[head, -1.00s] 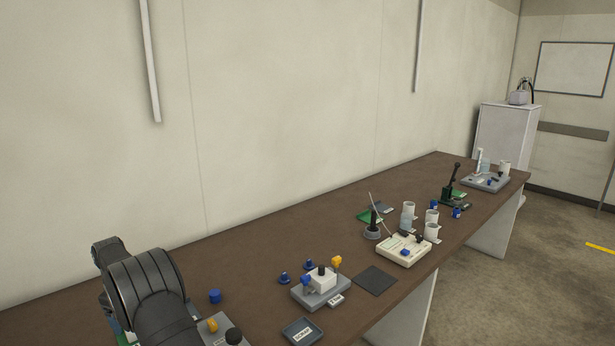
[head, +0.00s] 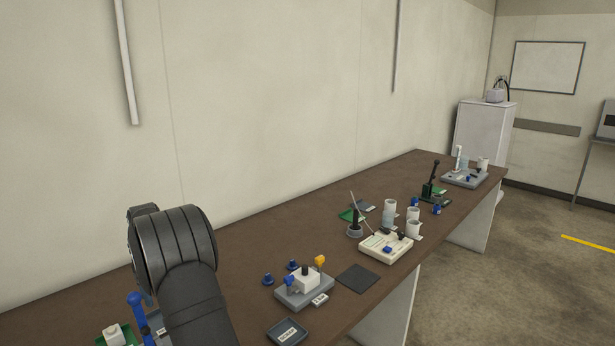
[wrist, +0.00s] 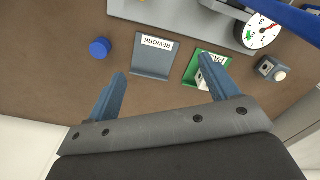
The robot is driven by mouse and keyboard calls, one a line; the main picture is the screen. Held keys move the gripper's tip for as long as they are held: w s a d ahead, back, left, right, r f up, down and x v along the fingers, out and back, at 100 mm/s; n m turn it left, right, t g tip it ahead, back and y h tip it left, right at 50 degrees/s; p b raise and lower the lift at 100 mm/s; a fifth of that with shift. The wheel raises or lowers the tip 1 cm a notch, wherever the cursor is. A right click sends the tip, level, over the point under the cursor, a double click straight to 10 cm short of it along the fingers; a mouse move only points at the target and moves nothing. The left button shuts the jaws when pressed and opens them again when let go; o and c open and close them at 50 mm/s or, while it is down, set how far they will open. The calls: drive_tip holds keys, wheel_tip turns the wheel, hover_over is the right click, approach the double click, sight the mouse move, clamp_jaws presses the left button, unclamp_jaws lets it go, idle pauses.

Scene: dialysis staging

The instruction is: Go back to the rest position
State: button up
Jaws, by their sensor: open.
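My gripper (wrist: 164,66) shows in the wrist view with its two blue-grey fingers spread wide and nothing between them. It hangs above the brown bench. A grey REWORK tray (wrist: 152,63) lies below, between the fingers in the picture. A green tray (wrist: 190,66) is partly covered by the right finger, and a blue round cap (wrist: 100,47) lies left of the REWORK tray. In the head view my dark arm stands at the lower left, and the gripper's fingertips are not clearly seen there.
A pressure gauge (wrist: 262,32) and a blue bar (wrist: 298,18) are near the right finger. Along the bench (head: 330,237) stand a grey fixture (head: 306,292), a dark mat (head: 358,279) and a cream device (head: 386,248). The wall side is mostly bare.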

drive_tip(key=w+d+m, duration=0.2)
drive_tip(key=d+m, duration=0.2)
drive_tip(key=d, duration=0.6)
drive_tip(key=w+d+m, duration=0.3)
drive_tip(key=d+m, duration=0.2)
drive_tip(key=d, duration=0.5)
drive_tip(key=s+d+m, duration=0.4)
drive_tip(key=d+m, duration=0.1)
drive_tip(key=d, duration=0.7)
drive_tip(key=shift+m, duration=0.3)
idle(0.8)
